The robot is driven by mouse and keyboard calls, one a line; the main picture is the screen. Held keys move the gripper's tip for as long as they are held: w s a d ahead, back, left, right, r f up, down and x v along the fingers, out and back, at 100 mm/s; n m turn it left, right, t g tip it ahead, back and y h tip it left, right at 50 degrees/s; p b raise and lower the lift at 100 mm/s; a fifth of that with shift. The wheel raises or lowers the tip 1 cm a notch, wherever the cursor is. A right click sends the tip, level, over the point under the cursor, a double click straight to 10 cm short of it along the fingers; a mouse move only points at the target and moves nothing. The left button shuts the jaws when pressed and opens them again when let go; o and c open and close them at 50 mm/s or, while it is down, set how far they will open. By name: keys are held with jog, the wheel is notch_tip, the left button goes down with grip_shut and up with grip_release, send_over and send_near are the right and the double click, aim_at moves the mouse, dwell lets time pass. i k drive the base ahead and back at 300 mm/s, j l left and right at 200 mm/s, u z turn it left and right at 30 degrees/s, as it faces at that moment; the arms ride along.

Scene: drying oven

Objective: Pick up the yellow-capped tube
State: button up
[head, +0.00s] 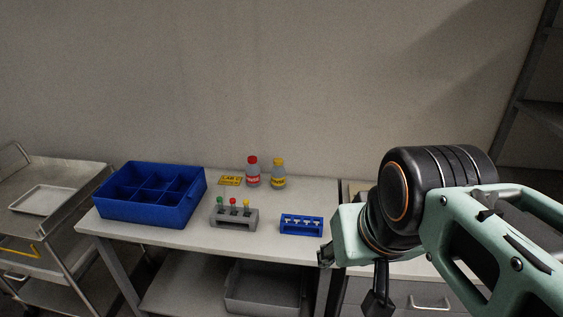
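The yellow-capped tube (246,205) stands upright in a small grey rack (234,222) on the white table. It is the rightmost of the capped tubes there. A red-capped tube (232,204) and a green-capped tube (219,205) stand to its left in the same rack. My arm comes in from the right side of the view. The dark part at its lower end, which looks like my gripper (377,298), hangs low near the front edge, right of the rack and well apart from it. Its fingers are too dark and small to show whether they are open.
A blue compartment bin (150,210) stands left of the rack. A blue rack (301,226) with small tubes stands to its right. Behind are a red-capped bottle (253,172), a yellow-capped bottle (278,174) and a yellow label (231,181). A trolley (70,210) stands at far left.

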aim_at(245, 202)
jog(key=i+j+z, duration=0.1)
jog(key=i+j, duration=0.25)
jog(key=i+j+z, duration=0.15)
jog(key=i+j, duration=0.15)
jog(key=j, duration=0.25)
